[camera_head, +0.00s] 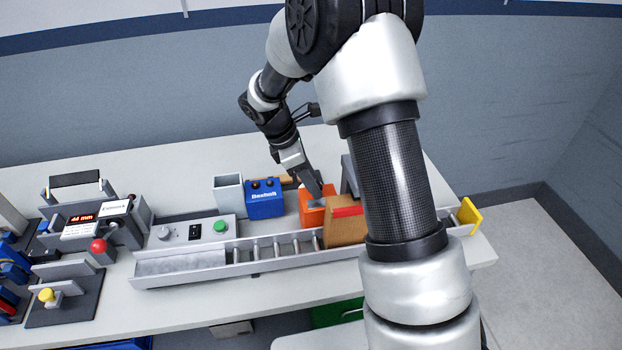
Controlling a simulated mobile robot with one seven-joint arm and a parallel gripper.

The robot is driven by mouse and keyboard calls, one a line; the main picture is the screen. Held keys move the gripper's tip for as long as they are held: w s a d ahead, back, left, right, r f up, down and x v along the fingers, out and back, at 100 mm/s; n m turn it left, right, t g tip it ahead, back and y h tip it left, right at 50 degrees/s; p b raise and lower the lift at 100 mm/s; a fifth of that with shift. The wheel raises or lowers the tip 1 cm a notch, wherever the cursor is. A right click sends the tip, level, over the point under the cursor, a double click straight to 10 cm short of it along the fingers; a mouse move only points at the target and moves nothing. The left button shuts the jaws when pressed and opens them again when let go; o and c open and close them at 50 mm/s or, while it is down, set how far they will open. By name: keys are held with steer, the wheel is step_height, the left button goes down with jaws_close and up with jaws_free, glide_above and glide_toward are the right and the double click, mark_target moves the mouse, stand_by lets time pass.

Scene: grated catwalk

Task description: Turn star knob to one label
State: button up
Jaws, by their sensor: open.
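My gripper (315,190) is open and points down at an orange box (308,215) on the bench, right of centre. A small grey piece (316,203) shows on top of the orange box, right at the fingertips. It may be the star knob, but its shape is too small and too covered to tell, and I cannot tell whether the fingers touch it. A grey round knob (164,233) sits on the control panel (180,243) to the left. No label markings around either one are readable.
A blue box (264,202) with dark knobs stands left of the orange box. A brown carton (344,228) sits on the roller conveyor (240,262) in front. The panel has a green button (220,227). A grey device with a red ball (98,245) stands further left. My arm hides the bench's right part.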

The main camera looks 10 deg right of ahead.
steer(key=c, duration=1)
steer(key=shift+m, duration=0.3)
steer(key=m, duration=0.1)
steer(key=m+g+p, duration=0.1)
steer(key=m, duration=0.1)
steer(key=shift+w+g, duration=0.25)
steer(key=shift+g, duration=0.05)
steer(key=m, duration=0.2)
steer(key=m+g+y, duration=0.1)
steer(key=m, duration=0.2)
steer(key=shift+w+d+p, duration=0.15)
steer(key=shift+p, duration=0.2)
steer(key=m, duration=0.2)
steer(key=m+g+y, duration=0.1)
steer(key=m, duration=0.1)
steer(key=shift+w+d+m+y, duration=0.1)
steer(key=shift+d+m+y, duration=0.05)
steer(key=shift+m+y, duration=0.15)
steer(key=shift+d+m+g+y, duration=0.15)
steer(key=shift+m+y, duration=0.3)
steer(key=shift+m, duration=0.7)
steer(key=shift+m+g+y, duration=0.25)
steer(key=shift+m+y, duration=0.2)
steer(key=shift+m, duration=0.7)
